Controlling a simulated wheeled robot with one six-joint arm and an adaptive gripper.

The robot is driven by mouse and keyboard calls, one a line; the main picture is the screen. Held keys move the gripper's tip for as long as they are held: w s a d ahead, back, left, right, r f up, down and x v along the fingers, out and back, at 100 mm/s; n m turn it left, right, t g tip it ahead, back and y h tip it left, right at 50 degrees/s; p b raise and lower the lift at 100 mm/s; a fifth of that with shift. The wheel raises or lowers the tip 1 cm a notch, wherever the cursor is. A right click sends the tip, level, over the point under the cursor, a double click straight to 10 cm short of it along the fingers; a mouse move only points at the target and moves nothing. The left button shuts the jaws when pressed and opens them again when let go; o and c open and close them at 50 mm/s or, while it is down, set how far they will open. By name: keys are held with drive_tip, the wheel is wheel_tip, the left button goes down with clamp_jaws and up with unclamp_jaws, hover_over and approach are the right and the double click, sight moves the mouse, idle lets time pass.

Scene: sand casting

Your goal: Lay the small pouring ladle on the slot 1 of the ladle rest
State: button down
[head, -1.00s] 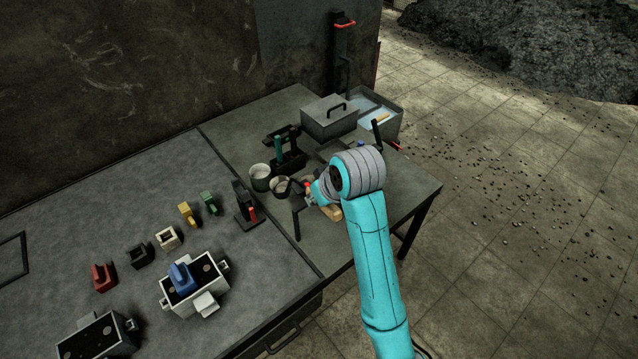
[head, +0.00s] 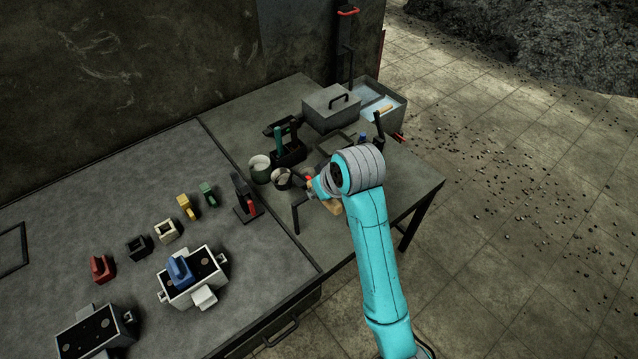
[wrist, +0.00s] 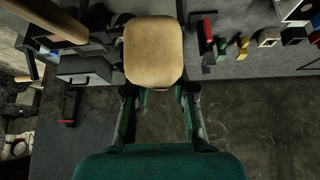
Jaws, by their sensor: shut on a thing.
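My gripper (wrist: 160,100) is shut on a tan wooden handle (wrist: 153,52), which I take to be that of the small pouring ladle. In the wrist view its blunt end fills the space between the fingers. In the head view my gripper (head: 318,187) is low over the back table, largely hidden by my own arm, with a bit of the tan handle (head: 335,206) showing. A small dark cup (head: 282,178) is just left of my gripper; I cannot tell whether it is the ladle's bowl. I cannot make out the ladle rest or its slot 1 clearly.
A grey pot (head: 259,168) and a black stand with a green handle (head: 279,140) are left of my gripper. A lidded grey box (head: 331,107) is behind. Another tan handle (wrist: 45,18) crosses the wrist view's upper left. Mould boxes (head: 193,277) and coloured blocks are on the left table.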

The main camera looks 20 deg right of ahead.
sight(334, 203)
wheel_tip(334, 203, down, 7)
idle(0.8)
drive_tip(key=shift+f, duration=0.25)
idle(0.5)
drive_tip(key=c, duration=0.9)
unclamp_jaws()
drive_tip(key=v, duration=1.2)
